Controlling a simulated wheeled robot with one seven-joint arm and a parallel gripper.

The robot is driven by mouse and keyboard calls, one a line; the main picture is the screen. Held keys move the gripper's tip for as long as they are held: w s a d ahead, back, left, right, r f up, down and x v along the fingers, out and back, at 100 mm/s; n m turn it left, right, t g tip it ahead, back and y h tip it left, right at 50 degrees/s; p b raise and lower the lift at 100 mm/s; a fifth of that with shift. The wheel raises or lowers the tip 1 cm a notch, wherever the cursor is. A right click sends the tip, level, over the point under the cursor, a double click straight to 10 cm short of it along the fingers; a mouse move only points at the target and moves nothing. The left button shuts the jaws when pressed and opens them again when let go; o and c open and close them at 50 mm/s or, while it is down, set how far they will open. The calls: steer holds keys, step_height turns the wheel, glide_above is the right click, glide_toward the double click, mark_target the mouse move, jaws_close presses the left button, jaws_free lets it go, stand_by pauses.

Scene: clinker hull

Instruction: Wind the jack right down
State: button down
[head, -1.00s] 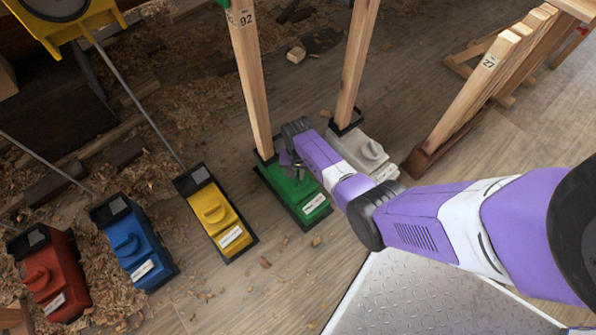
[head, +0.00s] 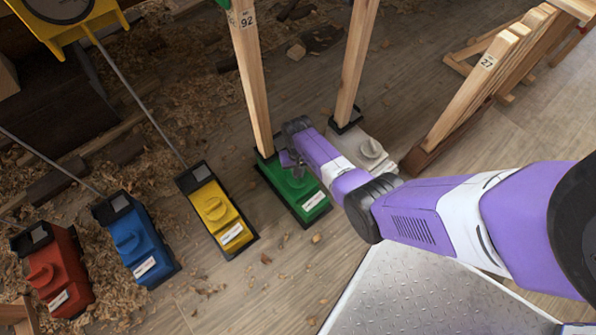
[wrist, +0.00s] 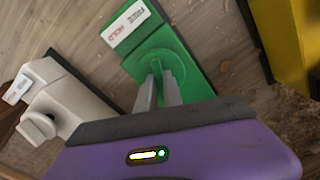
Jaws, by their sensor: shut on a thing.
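A green box (head: 309,198) stands on the floor with a wooden post (head: 252,80) marked 92 rising from its far end. In the wrist view the green box (wrist: 188,62) has a round green knob (wrist: 176,63) on top and a label (wrist: 125,24) reading FREE and HOLD. My gripper (head: 288,160) reaches down over the box, and its two grey fingers (wrist: 158,78) are shut on the knob's grip. The fingers hide part of the knob. I cannot tell which box is meant by the jack.
A grey box (head: 365,152) with its own post stands close to the right. Yellow (head: 217,211), blue (head: 135,243) and red (head: 53,272) boxes stand to the left. Leaning planks (head: 470,85) are at the right. Shavings litter the floor.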

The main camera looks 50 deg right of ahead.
steer(key=c, duration=1.5)
jaws_free()
step_height(320, 180, up, 8)
steer(key=p, duration=0.4)
steer(key=shift+f+p, duration=0.1)
steer(key=shift+p, duration=0.2)
